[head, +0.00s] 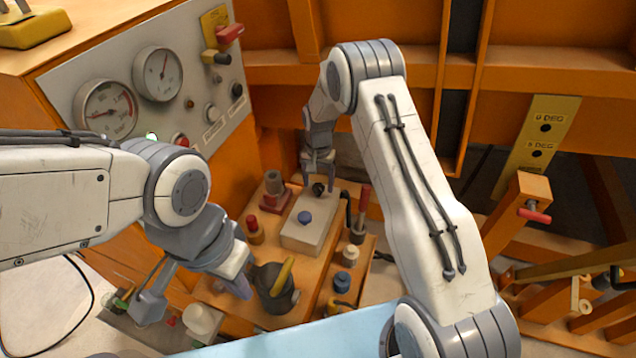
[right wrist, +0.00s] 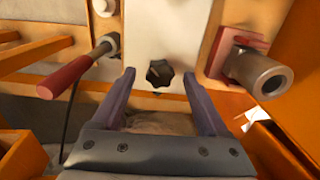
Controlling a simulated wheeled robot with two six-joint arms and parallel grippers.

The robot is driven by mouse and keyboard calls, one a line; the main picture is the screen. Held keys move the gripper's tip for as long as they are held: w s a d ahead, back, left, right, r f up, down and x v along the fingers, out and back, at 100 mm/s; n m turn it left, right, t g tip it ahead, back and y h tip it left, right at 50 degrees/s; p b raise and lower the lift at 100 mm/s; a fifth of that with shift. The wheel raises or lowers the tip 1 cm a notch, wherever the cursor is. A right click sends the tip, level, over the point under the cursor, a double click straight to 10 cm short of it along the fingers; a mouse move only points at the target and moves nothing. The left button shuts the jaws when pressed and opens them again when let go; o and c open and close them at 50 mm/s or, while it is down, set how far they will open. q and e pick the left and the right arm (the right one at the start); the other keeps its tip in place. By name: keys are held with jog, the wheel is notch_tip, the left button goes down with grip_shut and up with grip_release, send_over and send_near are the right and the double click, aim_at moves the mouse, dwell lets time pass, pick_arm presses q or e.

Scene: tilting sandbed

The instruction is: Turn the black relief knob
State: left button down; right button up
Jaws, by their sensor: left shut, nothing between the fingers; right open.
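The black relief knob (head: 318,188) is small, dark and lobed, at the far end of a pale grey block (head: 300,238). It shows clearly in the right wrist view (right wrist: 159,73) on the pale block face (right wrist: 160,25). My right gripper (head: 318,160) is open above the knob. In the right wrist view its two fingers (right wrist: 159,80) stand on either side of the knob, with a gap on both sides; I see no contact. My left gripper (head: 243,290) is shut and empty, low at the left beside a dark pot-like part with a yellow handle (head: 277,290).
A red-based metal fitting (right wrist: 258,72) and a red-handled lever (right wrist: 75,72) flank the block in the right wrist view. A gauge panel (head: 130,100) stands at the left. Orange beams (head: 390,90) close off the back.

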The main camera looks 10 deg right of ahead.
jog(key=shift+f, duration=0.3)
grip_shut()
jog(key=shift+m, duration=0.3)
